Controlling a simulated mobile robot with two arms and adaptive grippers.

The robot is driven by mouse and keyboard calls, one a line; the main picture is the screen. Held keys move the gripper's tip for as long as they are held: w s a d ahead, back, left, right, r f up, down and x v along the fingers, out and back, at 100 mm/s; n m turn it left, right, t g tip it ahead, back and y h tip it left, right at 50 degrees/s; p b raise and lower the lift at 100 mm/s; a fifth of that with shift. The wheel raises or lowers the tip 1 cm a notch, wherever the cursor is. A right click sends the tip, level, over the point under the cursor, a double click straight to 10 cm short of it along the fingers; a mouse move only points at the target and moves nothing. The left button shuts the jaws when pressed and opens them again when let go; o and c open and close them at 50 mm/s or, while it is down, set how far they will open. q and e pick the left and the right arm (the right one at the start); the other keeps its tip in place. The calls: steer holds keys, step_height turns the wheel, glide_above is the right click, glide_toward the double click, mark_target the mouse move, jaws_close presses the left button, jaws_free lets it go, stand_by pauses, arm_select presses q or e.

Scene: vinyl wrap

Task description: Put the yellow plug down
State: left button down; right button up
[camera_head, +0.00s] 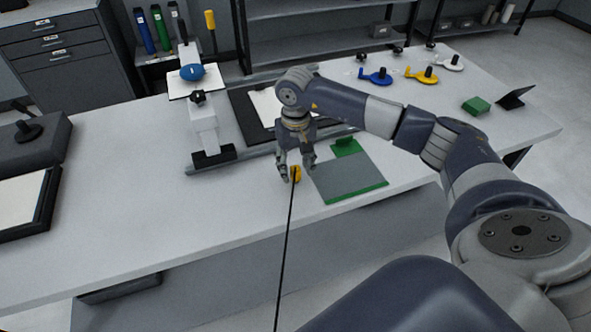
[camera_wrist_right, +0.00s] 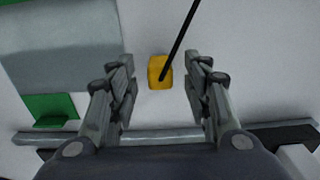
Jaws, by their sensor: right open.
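The yellow plug (camera_head: 297,174) is on the white table near its front edge, just left of a grey and green mat. A thin black cord runs from it toward the bottom of the head view. In the right wrist view the plug (camera_wrist_right: 158,71) lies between the two fingers, with clear gaps on both sides. My right gripper (camera_head: 296,172) is open and points down over the plug; it also shows in the right wrist view (camera_wrist_right: 160,82). The fingers do not touch the plug in the wrist view. My left gripper is not in view.
The grey and green mat (camera_head: 350,180) lies right of the plug. Blue (camera_head: 376,76) and yellow (camera_head: 421,74) tools and a green block (camera_head: 475,105) lie farther right.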

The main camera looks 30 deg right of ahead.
steer(key=shift+f, duration=1.15)
steer(key=c, duration=1)
steer(key=shift+r, duration=0.1)
steer(key=shift+c, duration=0.2)
